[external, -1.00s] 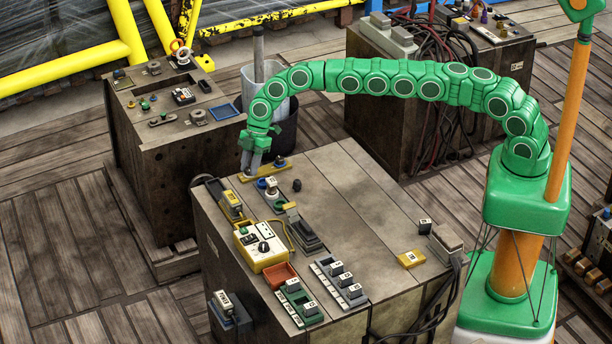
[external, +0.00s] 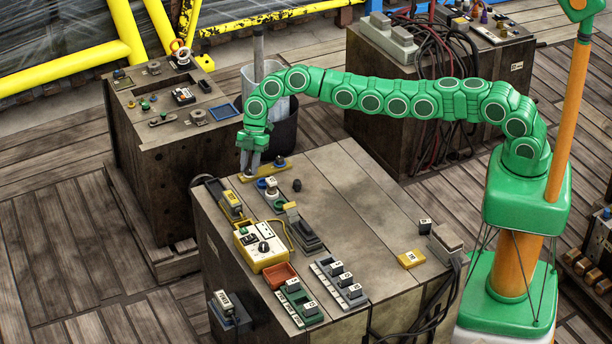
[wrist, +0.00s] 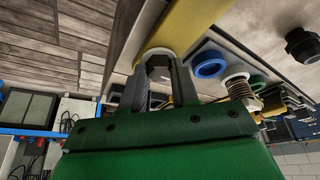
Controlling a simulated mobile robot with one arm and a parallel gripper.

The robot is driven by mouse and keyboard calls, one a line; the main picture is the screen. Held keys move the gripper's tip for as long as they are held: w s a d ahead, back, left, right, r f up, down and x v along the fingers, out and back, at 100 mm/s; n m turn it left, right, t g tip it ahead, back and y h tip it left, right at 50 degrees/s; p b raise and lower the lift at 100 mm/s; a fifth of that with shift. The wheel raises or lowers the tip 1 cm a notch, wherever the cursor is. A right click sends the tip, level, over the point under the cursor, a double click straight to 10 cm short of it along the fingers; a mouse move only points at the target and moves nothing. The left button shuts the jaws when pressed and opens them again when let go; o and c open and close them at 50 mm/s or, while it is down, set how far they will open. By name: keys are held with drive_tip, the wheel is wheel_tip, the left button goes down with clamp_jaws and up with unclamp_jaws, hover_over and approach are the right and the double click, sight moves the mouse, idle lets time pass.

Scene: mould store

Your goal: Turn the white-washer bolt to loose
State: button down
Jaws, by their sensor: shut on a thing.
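The white-washer bolt (wrist: 158,72) is at one end of a yellow plate (external: 271,168) on the near bench. In the wrist view its white washer (wrist: 147,53) rims it against the yellow plate (wrist: 190,28). My gripper (external: 250,170) points down at the plate's left end in the external view. Its two grey fingers, also in the wrist view (wrist: 160,80), are shut on the bolt head, one on each side. The fingers hide the bolt in the external view.
Close to the gripper are a blue ring (wrist: 209,64) and a black hex-shaped knob (wrist: 302,45). A yellow switch box (external: 260,248) and a red tray (external: 280,276) stand nearer the front. The bench top's middle is bare.

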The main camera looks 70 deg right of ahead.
drive_tip(key=shift+s+f, duration=0.1)
drive_tip(key=shift+f, duration=0.1)
idle(0.5)
drive_tip(key=c, duration=0.8)
unclamp_jaws()
drive_tip(key=shift+c, duration=0.2)
drive_tip(key=shift+r, duration=0.1)
drive_tip(key=shift+r, duration=0.1)
drive_tip(key=v, duration=0.7)
drive_tip(key=shift+d+r, duration=0.2)
drive_tip(key=shift+r, duration=0.05)
